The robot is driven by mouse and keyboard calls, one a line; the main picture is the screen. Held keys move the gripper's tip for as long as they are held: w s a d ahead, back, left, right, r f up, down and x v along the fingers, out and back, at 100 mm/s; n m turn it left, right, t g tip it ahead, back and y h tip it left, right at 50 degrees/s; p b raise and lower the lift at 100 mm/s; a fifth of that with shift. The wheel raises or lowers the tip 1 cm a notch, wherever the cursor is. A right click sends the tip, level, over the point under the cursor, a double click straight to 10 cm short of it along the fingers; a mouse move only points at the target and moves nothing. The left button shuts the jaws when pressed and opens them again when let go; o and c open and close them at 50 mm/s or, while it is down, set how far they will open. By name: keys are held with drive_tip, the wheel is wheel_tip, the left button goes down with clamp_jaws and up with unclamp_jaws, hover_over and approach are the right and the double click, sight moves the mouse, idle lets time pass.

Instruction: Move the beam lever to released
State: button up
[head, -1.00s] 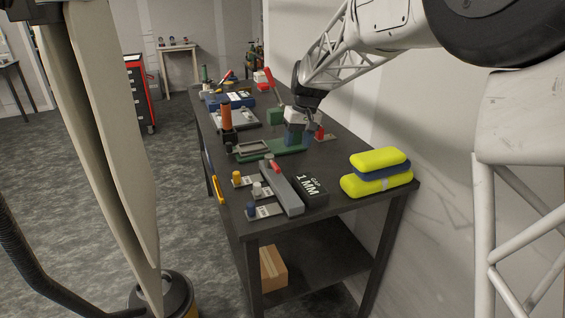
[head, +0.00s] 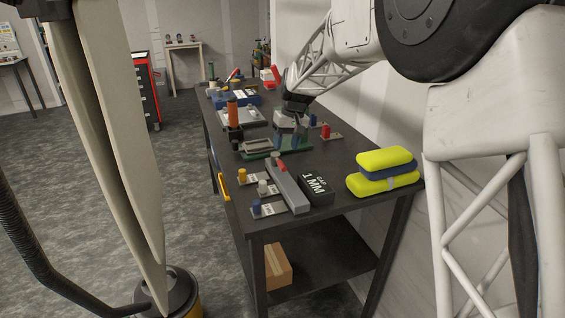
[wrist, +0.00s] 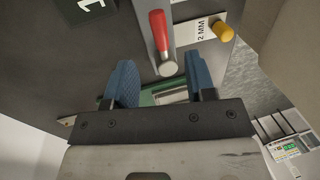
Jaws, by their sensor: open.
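A long grey bar (head: 285,185) with a red handle (head: 282,167) and a round grey knob lies on the bench's near half; I take this for the beam lever. In the wrist view the red handle (wrist: 159,34) lies along the bar, its grey knob at the end nearest my gripper. My gripper (head: 287,142) is over the green-based fixture (head: 255,156), behind the bar in the head view. In the wrist view its blue fingers (wrist: 160,82) are apart, with nothing between them but the view of the fixture below. The handle's exact setting is hard to tell.
A black 1 MM block (head: 316,188) stands right of the bar, and small plates with coloured knobs (head: 265,188) lie to its left. A yellow and blue case stack (head: 385,171) is at the right edge. An orange-handled tool (head: 233,115) stands upright behind.

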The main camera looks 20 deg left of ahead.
sight(282, 162)
drive_tip(key=shift+s+a+f, duration=0.15)
drive_tip(key=shift+f, duration=1)
drive_tip(key=shift+s+a+f, duration=0.15)
drive_tip(key=shift+s+f, duration=0.05)
drive_tip(key=shift+f, duration=0.9)
drive_tip(key=shift+s+a+f, duration=0.15)
drive_tip(key=shift+f, duration=1)
clamp_jaws()
